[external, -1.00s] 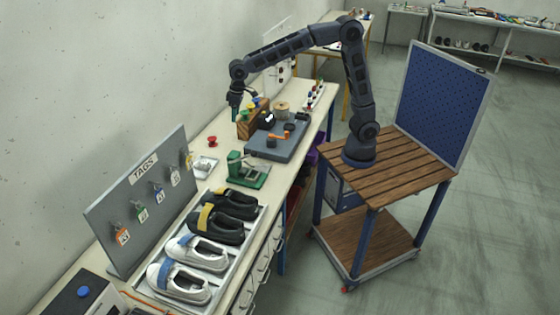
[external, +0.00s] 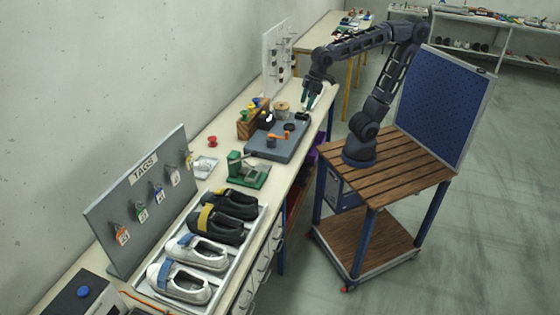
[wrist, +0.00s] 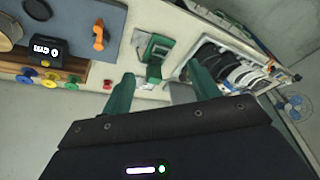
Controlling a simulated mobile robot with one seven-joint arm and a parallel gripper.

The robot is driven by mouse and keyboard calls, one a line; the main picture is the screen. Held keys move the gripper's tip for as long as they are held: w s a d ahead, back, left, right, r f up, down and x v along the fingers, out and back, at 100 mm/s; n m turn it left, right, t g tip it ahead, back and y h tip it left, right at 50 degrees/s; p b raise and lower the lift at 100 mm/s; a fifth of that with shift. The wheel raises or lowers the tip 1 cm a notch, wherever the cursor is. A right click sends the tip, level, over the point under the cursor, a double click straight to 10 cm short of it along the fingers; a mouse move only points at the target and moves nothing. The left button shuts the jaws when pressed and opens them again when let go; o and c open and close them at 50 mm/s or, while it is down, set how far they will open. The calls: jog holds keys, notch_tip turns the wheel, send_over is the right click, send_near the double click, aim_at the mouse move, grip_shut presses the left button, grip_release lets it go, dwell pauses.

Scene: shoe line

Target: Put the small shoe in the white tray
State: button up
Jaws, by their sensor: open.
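I cannot tell which shoe is the small one. A smaller white tray (external: 203,168) sits behind the green fixture and seems to hold something too small to make out. My gripper (external: 308,102) hangs above the far end of the bench, well away from the shoes. In the wrist view my gripper (wrist: 162,88) has its green fingers wide apart with nothing between them; the shoes (wrist: 222,66) show beyond the right finger.
A grey mat (external: 272,152) carries a black display box (external: 266,119) and an orange tool (external: 288,128). A wooden block with coloured knobs (external: 248,124) stands behind it. A green fixture (external: 249,173) stands between mat and shoes. The tag board (external: 140,200) rises behind the shoes.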

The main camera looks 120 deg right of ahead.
jog(key=s+a+f+n, duration=0.1)
jog(key=s+f, duration=0.3)
jog(key=s, duration=0.7)
jog(key=shift+a+f+n+t, duration=0.3)
jog(key=shift+a+f+t, duration=0.1)
jog(key=shift+a, duration=0.1)
jog(key=shift+s, duration=0.1)
